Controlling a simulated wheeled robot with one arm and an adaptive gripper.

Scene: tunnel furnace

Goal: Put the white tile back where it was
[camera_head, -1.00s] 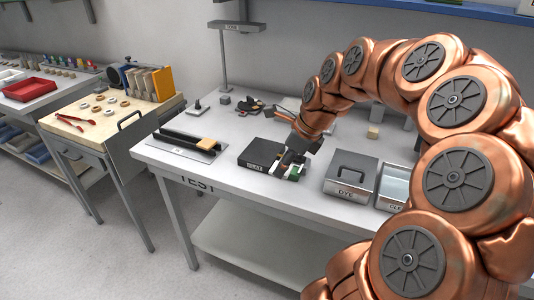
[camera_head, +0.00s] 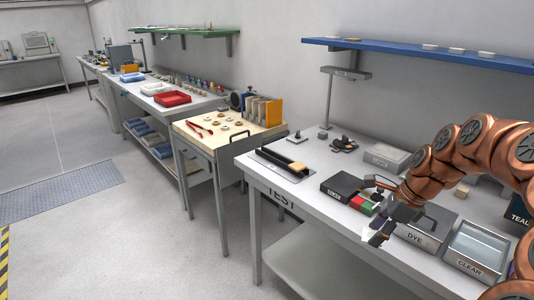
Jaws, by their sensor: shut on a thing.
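My gripper (camera_head: 378,232) is over the front edge of the TEST table (camera_head: 300,211). It is shut on a small white piece, which looks like the white tile (camera_head: 368,233); the fingers partly hide it. A black box (camera_head: 342,186) with a label on its front stands on the table to the left of and behind the gripper. A red and green piece (camera_head: 362,203) lies beside its right side, apart from the gripper. Where the white tile was before cannot be told from these frames.
A grey DYE box (camera_head: 428,229) and a CLEAR tray (camera_head: 478,249) stand right of the gripper. A black holder with a tan block (camera_head: 298,167) lies at the left. A wooden-topped cart (camera_head: 222,143) stands further left; a blue shelf (camera_head: 420,50) hangs above.

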